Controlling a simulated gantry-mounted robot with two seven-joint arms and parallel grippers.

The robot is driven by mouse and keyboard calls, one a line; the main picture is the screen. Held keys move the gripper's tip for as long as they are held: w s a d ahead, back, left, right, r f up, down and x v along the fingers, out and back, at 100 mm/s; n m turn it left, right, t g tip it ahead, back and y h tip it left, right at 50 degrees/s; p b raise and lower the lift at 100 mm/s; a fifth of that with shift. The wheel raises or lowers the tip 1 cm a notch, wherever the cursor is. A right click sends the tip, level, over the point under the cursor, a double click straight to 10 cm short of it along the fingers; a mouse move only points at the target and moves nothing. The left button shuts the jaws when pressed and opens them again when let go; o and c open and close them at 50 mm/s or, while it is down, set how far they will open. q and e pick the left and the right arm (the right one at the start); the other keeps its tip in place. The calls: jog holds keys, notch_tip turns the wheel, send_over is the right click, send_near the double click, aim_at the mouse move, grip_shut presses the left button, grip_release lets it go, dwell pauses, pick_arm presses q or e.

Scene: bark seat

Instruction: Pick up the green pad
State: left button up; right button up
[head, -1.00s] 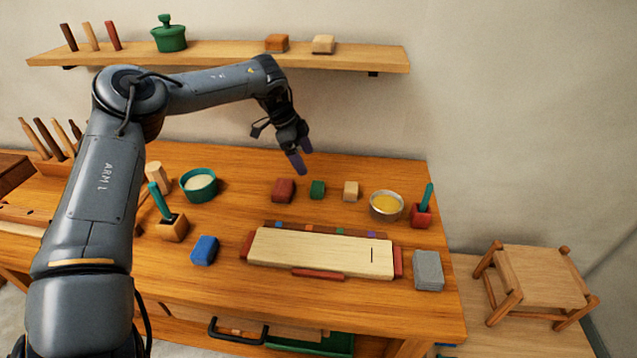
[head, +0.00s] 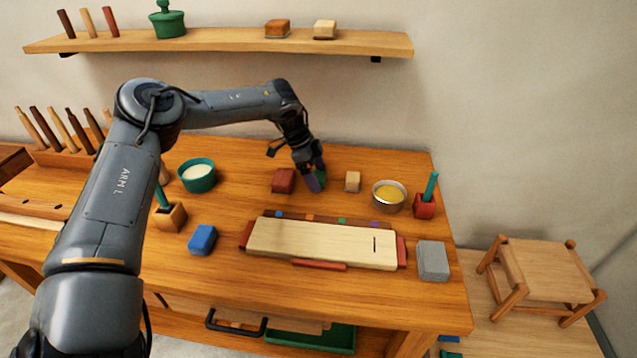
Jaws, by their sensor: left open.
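The green pad (head: 322,177) lies on the wooden workbench between a red block and a pale block. My left gripper (head: 315,182) is down at the pad, with its purple fingertips beside and in front of it. The fingers cover most of the pad, so only a green sliver shows. The gripper is open, and I cannot tell whether a finger touches the pad. My right gripper is not in view.
The red block (head: 284,180) stands close left of the gripper and the pale block (head: 352,181) close right. A metal bowl of yellow stuff (head: 389,196) is farther right. A pale board (head: 320,243) lies in front. A shelf (head: 220,42) hangs above.

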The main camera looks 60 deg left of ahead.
aim_at(324, 176)
pick_arm(q)
jog(key=c, duration=1.2)
jog(key=shift+r, duration=0.1)
notch_tip(324, 176, up, 4)
jog(key=shift+f+p, duration=0.1)
jog(key=shift+p, duration=0.7)
jog(key=shift+w+d+r+p, duration=0.3)
jog(key=shift+w+d+r, duration=0.75)
jog(key=shift+d, duration=0.65)
jog(key=shift+w+d+r+p, duration=0.25)
jog(key=shift+w+d+r, duration=0.65)
jog(key=shift+d+r, duration=0.6)
jog(key=shift+w+d+r+p, duration=0.3)
jog(key=shift+w+d+r, duration=0.65)
jog(key=shift+d, duration=0.95)
